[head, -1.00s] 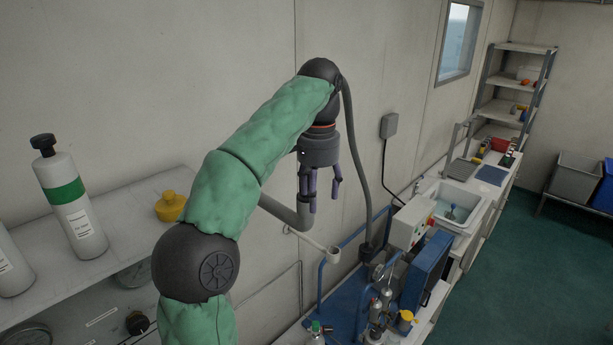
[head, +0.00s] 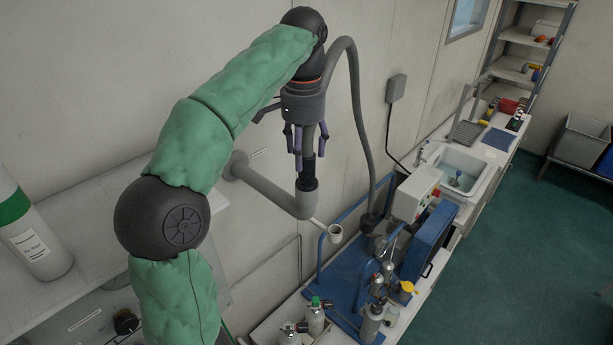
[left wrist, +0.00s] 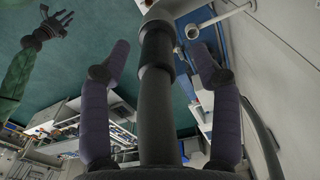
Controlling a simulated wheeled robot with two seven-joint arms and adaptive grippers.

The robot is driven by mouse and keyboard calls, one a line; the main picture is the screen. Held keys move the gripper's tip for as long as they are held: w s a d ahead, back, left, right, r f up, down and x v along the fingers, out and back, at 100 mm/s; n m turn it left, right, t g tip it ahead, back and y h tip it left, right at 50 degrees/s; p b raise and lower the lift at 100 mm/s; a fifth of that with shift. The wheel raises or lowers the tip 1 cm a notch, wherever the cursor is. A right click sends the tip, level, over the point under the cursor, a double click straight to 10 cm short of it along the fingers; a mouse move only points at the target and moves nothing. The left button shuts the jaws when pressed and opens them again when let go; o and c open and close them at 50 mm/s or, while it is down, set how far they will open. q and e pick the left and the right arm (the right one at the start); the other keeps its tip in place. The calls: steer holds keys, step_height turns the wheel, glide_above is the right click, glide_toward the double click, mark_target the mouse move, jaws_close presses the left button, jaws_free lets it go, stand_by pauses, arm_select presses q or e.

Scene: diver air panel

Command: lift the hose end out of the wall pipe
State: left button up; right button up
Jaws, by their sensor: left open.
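The grey wall pipe (head: 275,194) comes out of the wall and bends upward at its outer end. The hose end (head: 308,174), a dark cuff, stands upright in its mouth. The grey hose (head: 357,95) loops up behind my left gripper (head: 308,150) and down to the blue cart. My left gripper is open, pointing down, just above the cuff. In the left wrist view the hose and cuff (left wrist: 157,50) run between its two spread fingers, with gaps on both sides. My right gripper (left wrist: 58,18) shows at the upper left there, fingers spread and empty.
A blue cart (head: 345,275) with a grey box and bottles stands below. A shelf with a white bottle (head: 35,232) is at left. Green floor is free at right.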

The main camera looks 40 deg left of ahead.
mark_target(307, 172)
arm_select(q)
steer(key=shift+w+a+f, duration=0.25)
steer(key=shift+w+f, duration=0.05)
steer(key=shift+f, duration=0.25)
steer(key=f, duration=0.2)
steer(key=d+f, duration=0.1)
steer(key=shift+s+d+f+p, duration=0.1)
steer(key=shift+s+f+p, duration=0.2)
steer(key=shift+p, duration=0.05)
steer(key=shift+w+f, duration=0.25)
steer(key=shift+f, duration=0.4)
steer(key=shift+s, duration=0.1)
steer(key=shift+c, duration=1.1)
jaws_close()
